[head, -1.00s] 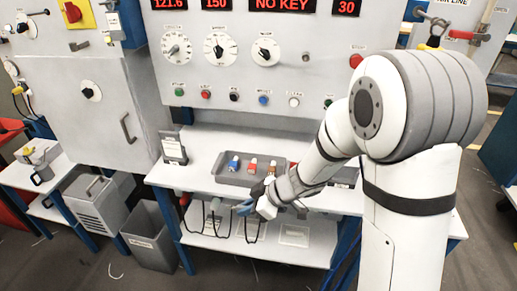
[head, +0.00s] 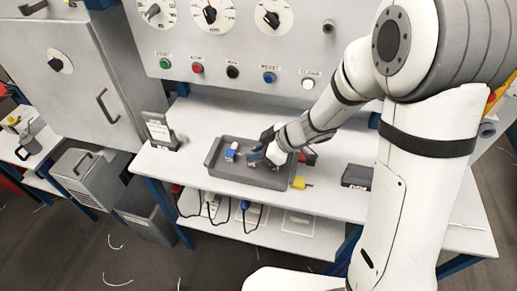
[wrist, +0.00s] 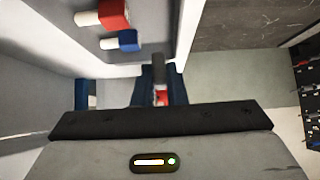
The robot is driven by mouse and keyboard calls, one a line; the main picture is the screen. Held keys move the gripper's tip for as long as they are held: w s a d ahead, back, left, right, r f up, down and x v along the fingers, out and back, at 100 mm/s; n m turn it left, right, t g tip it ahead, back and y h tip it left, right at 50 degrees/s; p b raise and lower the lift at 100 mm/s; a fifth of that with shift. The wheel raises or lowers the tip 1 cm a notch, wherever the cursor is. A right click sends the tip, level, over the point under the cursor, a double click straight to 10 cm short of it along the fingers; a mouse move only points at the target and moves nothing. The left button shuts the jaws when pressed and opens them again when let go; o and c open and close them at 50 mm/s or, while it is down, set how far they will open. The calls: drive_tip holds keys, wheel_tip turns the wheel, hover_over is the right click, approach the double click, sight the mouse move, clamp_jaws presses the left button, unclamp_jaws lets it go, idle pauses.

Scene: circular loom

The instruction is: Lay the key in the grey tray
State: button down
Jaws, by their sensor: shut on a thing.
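The grey tray (head: 222,176) lies on the white table, and its wall shows in the wrist view (wrist: 188,28). A blue-headed piece (head: 231,155) lies in the tray. The wrist view shows a red-headed piece (wrist: 115,14) and the blue-headed piece (wrist: 127,40) there, both with pale shafts.
A yellow piece (head: 301,183) is by the tray's front right corner. A dark box (head: 357,176) is to the right, and a labelled stand (head: 158,132) is to the left. The button panel (head: 235,60) rises behind. Cables hang below the table's front edge.

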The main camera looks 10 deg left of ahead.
sight(257, 172)
drive_tip(key=shift+f+b, duration=1.9)
drive_tip(key=shift+b, duration=0.4)
drive_tip(key=shift+f+b, duration=0.8)
drive_tip(key=shift+f, duration=1.2)
drive_tip(key=shift+f, duration=0.4)
drive_tip(key=c, duration=1.4)
unclamp_jaws()
drive_tip(key=shift+d+r, duration=0.1)
drive_tip(key=p+v, duration=0.1)
drive_tip(key=v, duration=0.6)
drive_tip(key=shift+s+d+r+p, duration=0.1)
drive_tip(key=shift+d+r+p, duration=0.15)
drive_tip(key=shift+p, duration=0.05)
